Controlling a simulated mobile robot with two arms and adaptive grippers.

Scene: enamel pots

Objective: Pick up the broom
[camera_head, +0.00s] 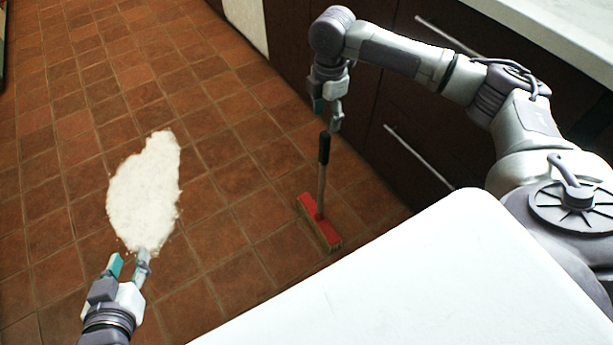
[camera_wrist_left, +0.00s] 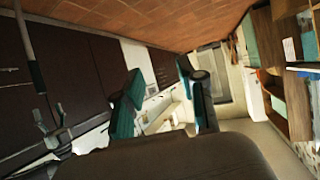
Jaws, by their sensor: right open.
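The broom (camera_head: 319,217) stands upright on the floor, with a red head, a grey stick and a black grip at the top. My right gripper (camera_head: 328,114) is open just above the top of the grip. Its fingertips look close to the handle end, and I cannot tell if they touch it. In the left wrist view, the broom handle (camera_wrist_left: 27,50) shows at the left edge, near my right gripper (camera_wrist_left: 49,128). My left gripper (camera_head: 130,262) is open and empty, low at the left of the head view. Its two fingers also show in the left wrist view (camera_wrist_left: 162,100).
A white powdery patch (camera_head: 146,190) lies on the tiled floor. Dark cabinets (camera_head: 385,140) with long metal handles stand close behind the broom and my right arm. A pale counter (camera_head: 560,40) tops them.

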